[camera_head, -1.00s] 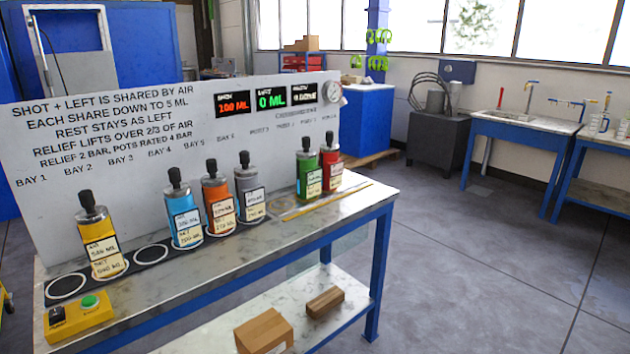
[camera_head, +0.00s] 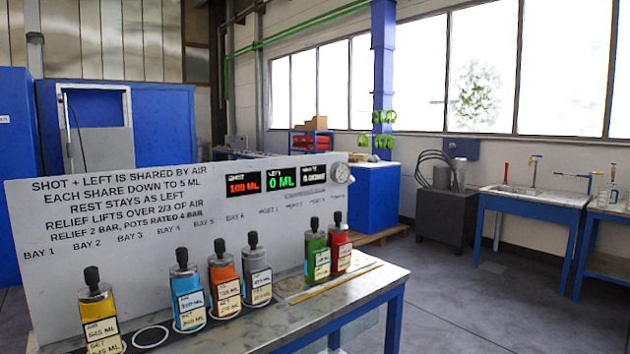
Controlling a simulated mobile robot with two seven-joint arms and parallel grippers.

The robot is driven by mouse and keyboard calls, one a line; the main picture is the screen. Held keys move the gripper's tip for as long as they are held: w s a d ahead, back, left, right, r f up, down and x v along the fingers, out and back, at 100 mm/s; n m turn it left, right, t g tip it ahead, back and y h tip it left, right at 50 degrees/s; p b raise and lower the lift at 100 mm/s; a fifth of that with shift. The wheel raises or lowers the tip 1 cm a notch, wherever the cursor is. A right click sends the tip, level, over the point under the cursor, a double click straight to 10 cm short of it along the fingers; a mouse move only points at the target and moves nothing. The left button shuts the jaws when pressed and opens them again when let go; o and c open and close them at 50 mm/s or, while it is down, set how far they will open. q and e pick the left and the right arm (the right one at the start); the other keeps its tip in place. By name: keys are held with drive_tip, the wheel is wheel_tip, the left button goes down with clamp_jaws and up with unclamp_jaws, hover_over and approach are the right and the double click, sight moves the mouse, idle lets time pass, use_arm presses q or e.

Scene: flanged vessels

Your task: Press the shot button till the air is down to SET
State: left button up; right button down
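The vessels stand in a row on the bench. The yellow vessel (camera_head: 98,312) is at the left and is cut off by the bottom edge. The blue vessel (camera_head: 187,295), orange vessel (camera_head: 224,284) and grey vessel (camera_head: 257,275) stand close together. The green vessel (camera_head: 316,257) and red vessel (camera_head: 338,248) are at the right. Each has a black knob on top and a white label, mostly too small to read. The red display (camera_head: 244,184) reads 100 ML and the green display (camera_head: 281,177) reads 0 ML. The shot button is outside the view. Neither gripper shows.
A white board (camera_head: 130,215) with printed rules stands behind the vessels, with a round gauge (camera_head: 340,173) at its top right. The bench (camera_head: 350,290) has a yellow strip at its right end. Open floor (camera_head: 450,310) lies right, before a sink table (camera_head: 530,205).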

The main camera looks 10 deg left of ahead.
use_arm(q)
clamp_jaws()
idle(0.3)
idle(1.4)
